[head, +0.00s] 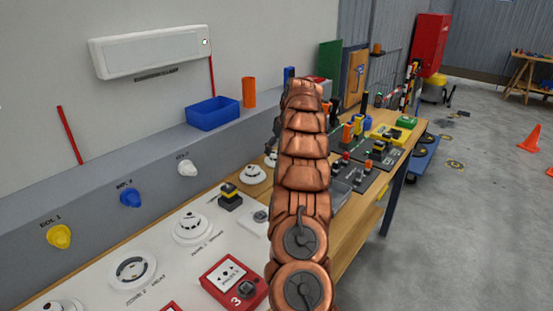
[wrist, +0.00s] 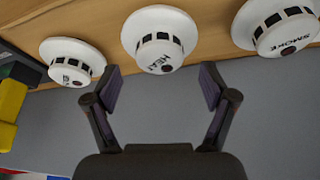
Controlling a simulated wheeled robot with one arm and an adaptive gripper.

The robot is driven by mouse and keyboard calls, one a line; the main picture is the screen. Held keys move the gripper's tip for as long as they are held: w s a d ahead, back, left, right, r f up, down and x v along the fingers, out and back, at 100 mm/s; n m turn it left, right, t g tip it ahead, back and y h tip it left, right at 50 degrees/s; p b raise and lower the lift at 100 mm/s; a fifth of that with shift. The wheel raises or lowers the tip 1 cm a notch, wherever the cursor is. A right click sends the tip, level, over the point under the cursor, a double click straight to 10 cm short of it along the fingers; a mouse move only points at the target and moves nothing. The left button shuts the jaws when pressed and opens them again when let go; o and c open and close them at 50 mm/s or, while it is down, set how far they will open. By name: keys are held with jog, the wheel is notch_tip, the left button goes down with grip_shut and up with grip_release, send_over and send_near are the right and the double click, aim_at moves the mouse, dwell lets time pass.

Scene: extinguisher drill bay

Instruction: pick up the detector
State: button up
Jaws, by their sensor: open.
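Three white round detectors sit in a row on a wooden surface in the wrist view. The middle one, the HEAT detector (wrist: 158,38), lies just beyond and between my fingertips. The SMOKE detector (wrist: 275,25) is at the right, and another detector (wrist: 72,62) with a hard-to-read label is at the left. My gripper (wrist: 161,75) is open and empty, its dark fingers spread either side. In the head view my copper arm hides the gripper. A loose white detector (head: 253,174) shows left of the arm, with another partly hidden beside it.
Ceiling-style bases (head: 192,226) are mounted on the white panel at left, near a red call point (head: 233,282). A black-and-yellow block (head: 230,197) stands near the detectors. A blue bin (head: 213,113) sits on the grey ledge. Tools and devices crowd the bench (head: 345,232) at right.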

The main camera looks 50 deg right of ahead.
aim_at(276, 153)
jog(key=x, duration=0.3)
jog(key=shift+f+p, duration=0.15)
jog(key=shift+p, duration=0.25)
jog(key=c, duration=1.3)
jog(key=shift+w, duration=0.1)
